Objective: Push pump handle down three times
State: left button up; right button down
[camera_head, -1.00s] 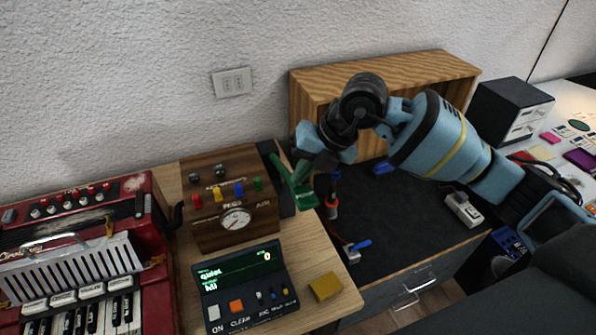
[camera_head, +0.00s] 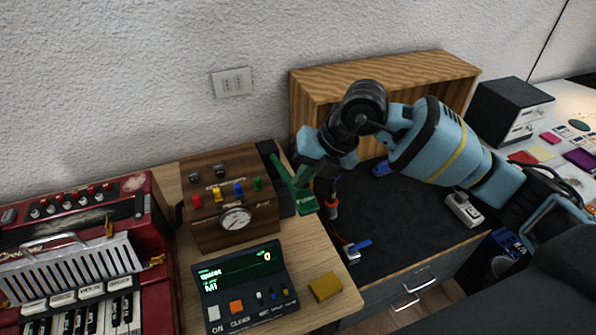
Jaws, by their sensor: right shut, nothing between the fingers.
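The green pump handle (camera_head: 307,203) sticks out at the right side of a wooden box (camera_head: 222,225) with a pressure gauge (camera_head: 236,219). Its flat front end carries a label that seems to read PUMP. My right gripper (camera_head: 302,177) reaches in from the right and points down just above the handle. It is shut and empty. Its fingertips are small and dark against the handle, so I cannot tell whether they touch it. My left gripper is not in view.
A red accordion (camera_head: 75,240) stands at the left. A small console (camera_head: 240,282) with a green display and a yellow block (camera_head: 325,287) sit in front of the box. A wooden shelf (camera_head: 385,73) stands behind my right arm. Tools lie on the dark surface (camera_head: 405,235).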

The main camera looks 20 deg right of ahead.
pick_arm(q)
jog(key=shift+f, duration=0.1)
pick_arm(e)
jog(key=shift+s+f, duration=0.25)
jog(key=shift+f, duration=0.25)
jog(key=shift+s+f, duration=0.25)
jog(key=shift+f, duration=0.25)
dwell(1.3)
jog(key=shift+w+a+r+p, duration=0.1)
jog(key=shift+w+r+p, duration=0.3)
jog(key=shift+r, duration=0.55)
jog(key=shift+w+d+r+p, duration=0.1)
jog(key=shift+w+r+p, duration=0.25)
jog(key=shift+r, duration=0.6)
jog(key=shift+w+a+r+p, duration=0.1)
jog(key=shift+w+r+p, duration=0.3)
jog(key=shift+r, duration=0.55)
jog(key=shift+w+r, duration=0.1)
jog(key=shift+r, duration=0.4)
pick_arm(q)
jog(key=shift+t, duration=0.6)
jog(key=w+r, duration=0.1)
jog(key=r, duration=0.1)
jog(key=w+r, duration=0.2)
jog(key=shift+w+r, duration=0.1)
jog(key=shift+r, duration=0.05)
pick_arm(e)
jog(key=shift+w, duration=0.1)
